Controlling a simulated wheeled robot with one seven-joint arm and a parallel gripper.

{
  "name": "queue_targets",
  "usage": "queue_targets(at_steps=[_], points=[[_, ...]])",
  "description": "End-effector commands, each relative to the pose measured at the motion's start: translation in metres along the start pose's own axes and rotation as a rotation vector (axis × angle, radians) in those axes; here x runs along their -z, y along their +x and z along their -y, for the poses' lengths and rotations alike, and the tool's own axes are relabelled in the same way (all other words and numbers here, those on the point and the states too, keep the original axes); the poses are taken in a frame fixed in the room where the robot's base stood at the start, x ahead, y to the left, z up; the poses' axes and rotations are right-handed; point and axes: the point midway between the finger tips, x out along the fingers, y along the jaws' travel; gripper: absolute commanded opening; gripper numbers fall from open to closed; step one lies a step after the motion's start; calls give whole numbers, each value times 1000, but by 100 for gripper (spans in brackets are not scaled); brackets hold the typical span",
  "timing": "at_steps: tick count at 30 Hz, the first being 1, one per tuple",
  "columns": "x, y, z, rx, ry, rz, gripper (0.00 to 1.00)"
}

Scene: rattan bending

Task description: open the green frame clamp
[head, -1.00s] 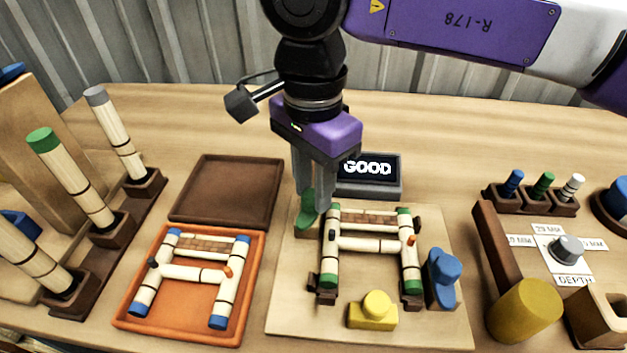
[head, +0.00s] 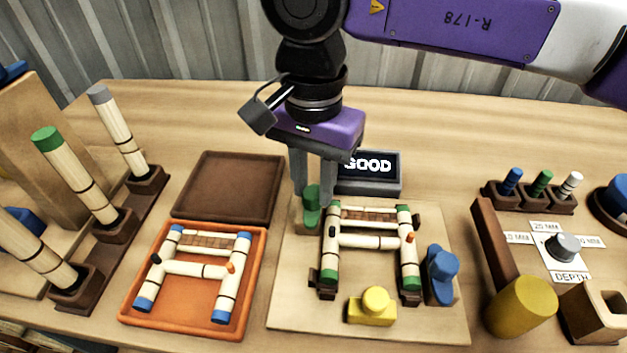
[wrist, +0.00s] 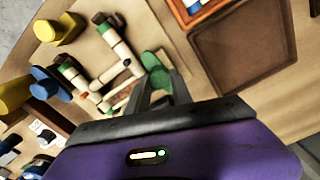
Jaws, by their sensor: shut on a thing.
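The green frame clamp (head: 311,207) stands at the back left corner of the pale board, beside the bamboo frame. In the wrist view its green top (wrist: 155,66) lies between my fingertips. My gripper (head: 312,200) points down from above and is shut on the green clamp. The bamboo frame with green ends (head: 370,243) lies on the board (head: 292,318). The blue clamp (head: 442,272) stands at the frame's right side and the yellow clamp (head: 374,305) at its front. My fingers partly hide the green clamp.
An orange tray (head: 128,318) with a blue-ended frame and an empty brown tray (head: 228,187) lie to the left. A GOOD display (head: 369,172) stands behind the board. A depth station (head: 556,255) and a yellow cylinder (head: 521,306) are at right.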

Motion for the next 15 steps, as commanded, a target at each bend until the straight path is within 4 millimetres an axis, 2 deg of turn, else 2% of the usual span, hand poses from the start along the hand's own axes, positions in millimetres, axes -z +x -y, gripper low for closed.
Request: queue_targets(at_steps=[4, 5, 8, 15], points=[[0, -1, 1, 2, -2, -1, 0], [0, -1, 1, 2, -2, -1, 31], [0, -1, 1, 2, -1, -1, 49], [0, 0, 0, 1, 0, 0, 49]])
